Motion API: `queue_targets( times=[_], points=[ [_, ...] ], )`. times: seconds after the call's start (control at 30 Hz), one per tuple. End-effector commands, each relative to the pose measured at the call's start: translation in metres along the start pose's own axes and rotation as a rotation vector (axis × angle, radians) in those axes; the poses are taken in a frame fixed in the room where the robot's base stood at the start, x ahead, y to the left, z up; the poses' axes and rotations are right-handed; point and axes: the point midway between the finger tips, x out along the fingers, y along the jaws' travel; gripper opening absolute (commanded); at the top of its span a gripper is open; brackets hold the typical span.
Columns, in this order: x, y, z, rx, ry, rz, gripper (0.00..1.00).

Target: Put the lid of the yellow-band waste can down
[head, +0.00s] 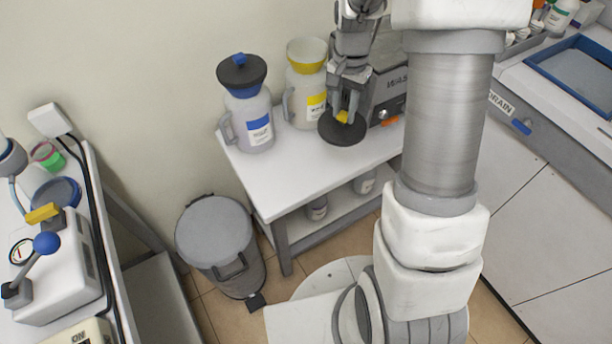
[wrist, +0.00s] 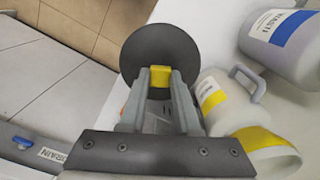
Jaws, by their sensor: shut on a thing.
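The lid (head: 341,129) is a dark round disc with a yellow knob (head: 342,117). My gripper (head: 346,108) is shut on the knob and holds the lid just right of the yellow-band waste can. In the wrist view the lid (wrist: 158,50) lies beyond the fingertips of my gripper (wrist: 160,78), with the knob between them. The yellow-band waste can (head: 306,95) stands on the white table with its yellow funnel top open. It also shows in the wrist view (wrist: 222,100). I cannot tell whether the lid touches the table.
The blue-band waste can (head: 248,112) stands left, its dark lid with blue knob on. A grey machine (head: 388,95) stands close behind my gripper at right. The white table (head: 285,170) is bare at its front. A grey bin (head: 214,235) stands on the floor.

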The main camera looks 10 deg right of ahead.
Motion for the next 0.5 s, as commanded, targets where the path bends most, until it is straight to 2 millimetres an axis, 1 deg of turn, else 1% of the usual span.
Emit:
queue_targets(
  times=[0.03, 0.1, 0.3, 0.5],
  points=[
    [0.013, 0.005, -0.006, 0.068, 0.002, -0.002, 0.0],
    [0.017, 0.011, -0.012, 0.16, 0.002, -0.003, 0.0],
    [0.024, 0.024, -0.024, 0.362, -0.002, -0.005, 0.0],
    [0.025, 0.03, -0.029, 0.457, -0.004, -0.006, 0.0]
  ],
)
